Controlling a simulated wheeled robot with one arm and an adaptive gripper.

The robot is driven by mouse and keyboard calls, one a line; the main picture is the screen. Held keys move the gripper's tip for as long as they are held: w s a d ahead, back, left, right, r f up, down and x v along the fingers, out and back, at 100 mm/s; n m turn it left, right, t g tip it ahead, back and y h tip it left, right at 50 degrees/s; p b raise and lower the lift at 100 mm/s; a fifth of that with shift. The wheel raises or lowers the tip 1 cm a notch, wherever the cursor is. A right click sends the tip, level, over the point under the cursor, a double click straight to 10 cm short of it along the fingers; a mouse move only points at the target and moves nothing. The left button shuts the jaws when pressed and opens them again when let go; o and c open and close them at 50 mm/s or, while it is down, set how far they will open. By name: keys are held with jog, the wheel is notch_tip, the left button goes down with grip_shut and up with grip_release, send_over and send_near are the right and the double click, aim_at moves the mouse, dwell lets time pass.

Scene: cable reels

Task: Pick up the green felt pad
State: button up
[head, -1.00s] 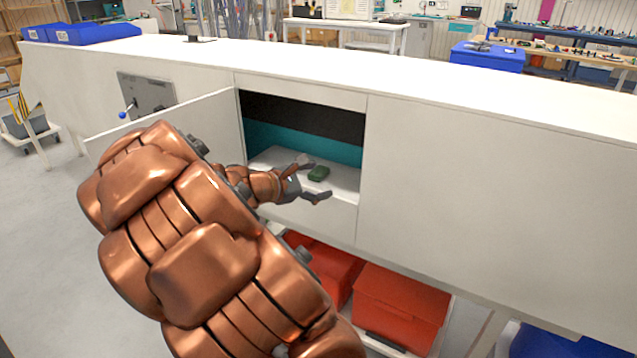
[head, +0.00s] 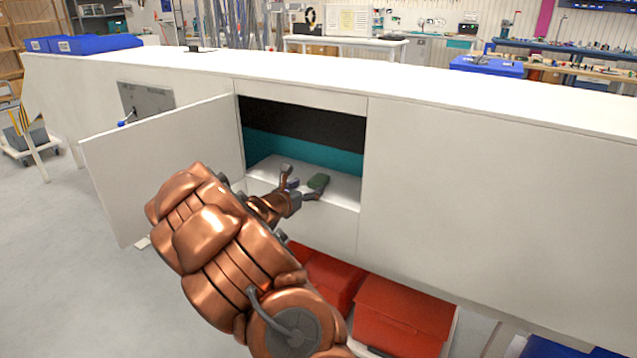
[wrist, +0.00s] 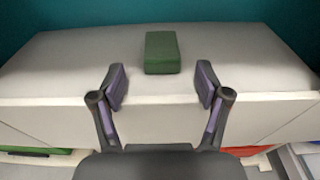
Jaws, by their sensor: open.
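The green felt pad (head: 318,181) is a small dark green block lying on the white shelf inside the open cupboard. In the wrist view the green felt pad (wrist: 162,52) lies just beyond my fingertips, roughly centred between them. My gripper (head: 301,182) is at the cupboard opening, to the left of and in front of the pad. In the wrist view my gripper (wrist: 161,86) is open and empty, with its two fingers apart over the shelf's front edge.
The shelf (wrist: 70,65) is otherwise bare around the pad. The cupboard door (head: 165,165) stands open to the left of my arm. A closed white panel (head: 490,200) is on the right. Red bins (head: 400,315) stand below the cupboard.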

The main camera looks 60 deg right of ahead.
aim_at(315, 181)
jog(key=d, duration=0.4)
jog(key=shift+d+f, duration=0.15)
jog(key=shift+d, duration=0.25)
jog(key=c, duration=0.9)
jog(key=shift+c, duration=0.2)
